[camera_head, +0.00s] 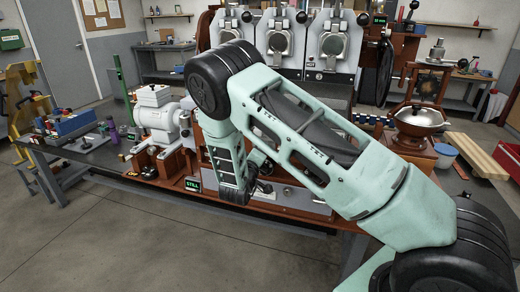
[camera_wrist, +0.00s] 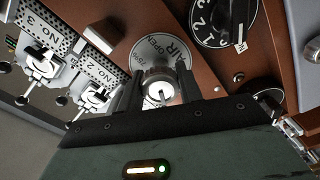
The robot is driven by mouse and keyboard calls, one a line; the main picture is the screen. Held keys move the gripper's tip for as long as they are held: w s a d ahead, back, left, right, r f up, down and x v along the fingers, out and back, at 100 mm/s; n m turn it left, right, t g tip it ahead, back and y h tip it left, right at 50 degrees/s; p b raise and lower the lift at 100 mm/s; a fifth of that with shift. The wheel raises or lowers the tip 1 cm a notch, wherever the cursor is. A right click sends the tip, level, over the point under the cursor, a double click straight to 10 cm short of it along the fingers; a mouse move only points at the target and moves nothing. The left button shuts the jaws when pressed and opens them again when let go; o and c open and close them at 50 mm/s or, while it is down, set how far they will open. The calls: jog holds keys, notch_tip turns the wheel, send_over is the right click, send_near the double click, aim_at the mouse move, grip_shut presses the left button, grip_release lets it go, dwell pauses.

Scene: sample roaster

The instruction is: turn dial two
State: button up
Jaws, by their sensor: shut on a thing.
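In the wrist view my gripper (camera_wrist: 158,92) is shut on a silver round knob (camera_wrist: 160,84), one finger on each side. The knob has a pointer mark and stands before a round scale plate (camera_wrist: 150,50) lettered AIR and OPEN. A black numbered dial (camera_wrist: 222,20) is above right, apart from the fingers. Silver handles sit beside the NO. 2 plate (camera_wrist: 100,74) and the NO. 3 plate (camera_wrist: 45,38) at the left. No label reading "dial two" shows. In the head view my arm hides the fingertips and the knob.
The roaster (camera_head: 310,50) with several round glazed doors stands behind my arm. A grey motor (camera_head: 160,115) and a green-lit display (camera_head: 193,184) are at its left. A copper bowl (camera_head: 420,120) is at the right. The floor in front of the bench is clear.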

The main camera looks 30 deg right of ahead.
jog(key=n+p, duration=0.2)
jog(key=n, duration=0.4)
jog(key=shift+a, duration=0.1)
jog(key=n+p, duration=0.1)
jog(key=n, duration=0.4)
jog(key=shift+n, duration=0.4)
jog(key=o, duration=1)
jog(key=b+v, duration=0.3)
jog(key=v, duration=1.4)
jog(key=shift+s+a, duration=0.1)
jog(key=shift+s, duration=0.05)
